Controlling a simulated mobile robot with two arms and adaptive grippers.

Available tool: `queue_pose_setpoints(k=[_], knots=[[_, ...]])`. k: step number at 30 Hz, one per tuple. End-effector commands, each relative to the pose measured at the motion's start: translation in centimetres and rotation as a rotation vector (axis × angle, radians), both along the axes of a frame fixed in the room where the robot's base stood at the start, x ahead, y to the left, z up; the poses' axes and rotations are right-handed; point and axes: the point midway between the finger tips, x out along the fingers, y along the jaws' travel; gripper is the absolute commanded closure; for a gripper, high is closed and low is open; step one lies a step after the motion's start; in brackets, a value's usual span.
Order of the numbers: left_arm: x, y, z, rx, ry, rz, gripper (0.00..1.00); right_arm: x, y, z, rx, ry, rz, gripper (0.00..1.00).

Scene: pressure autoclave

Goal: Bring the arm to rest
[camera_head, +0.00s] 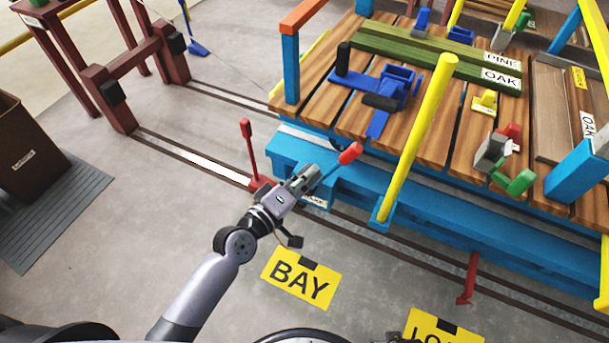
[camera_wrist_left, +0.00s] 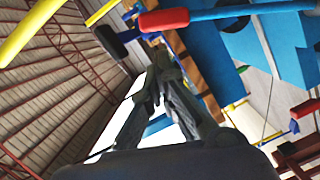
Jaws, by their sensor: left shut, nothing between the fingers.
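My left arm (camera_head: 200,290) reaches up from the bottom of the head view, extended over the floor. Its gripper (camera_head: 310,173) is shut and empty, beside the blue cart's near edge. A lever with a red grip (camera_head: 350,153) on a blue rod sticks out just past the fingertips. I cannot tell from the head view whether they touch. In the left wrist view the closed fingertips (camera_wrist_left: 160,55) point up toward the red grip (camera_wrist_left: 163,20), which lies beyond them. My right gripper is not in view.
A blue cart (camera_head: 430,210) with a plank deck stands on floor rails. A yellow post (camera_head: 418,140) rises right of my gripper, and a short red post (camera_head: 249,150) stands left. A yellow BAY sign (camera_head: 300,280) lies on the floor. A brown bin (camera_head: 22,150) is far left; floor between is clear.

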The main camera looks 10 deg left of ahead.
Motion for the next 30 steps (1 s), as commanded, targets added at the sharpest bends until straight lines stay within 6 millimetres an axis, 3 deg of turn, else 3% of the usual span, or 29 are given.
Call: queue_pose_setpoints(k=[6, 23, 26, 29, 30], knots=[[-1.3, 1.0, 0.2, 0.001, -0.001, 0.002, 1.0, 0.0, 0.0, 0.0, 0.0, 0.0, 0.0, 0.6], [-1.2, 1.1, 0.1, 0.005, -0.001, 0.004, 1.0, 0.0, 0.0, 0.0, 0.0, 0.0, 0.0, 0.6], [-1.4, 1.4, -1.8, 0.059, 0.017, 0.003, 1.0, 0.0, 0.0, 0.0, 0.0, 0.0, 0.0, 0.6], [-2.2, 2.1, -6.5, 0.197, 0.068, -0.008, 1.0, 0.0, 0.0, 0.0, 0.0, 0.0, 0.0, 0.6], [-2.8, 2.6, -9.0, 0.273, 0.096, -0.017, 1.0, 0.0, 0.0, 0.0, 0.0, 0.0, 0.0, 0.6]])
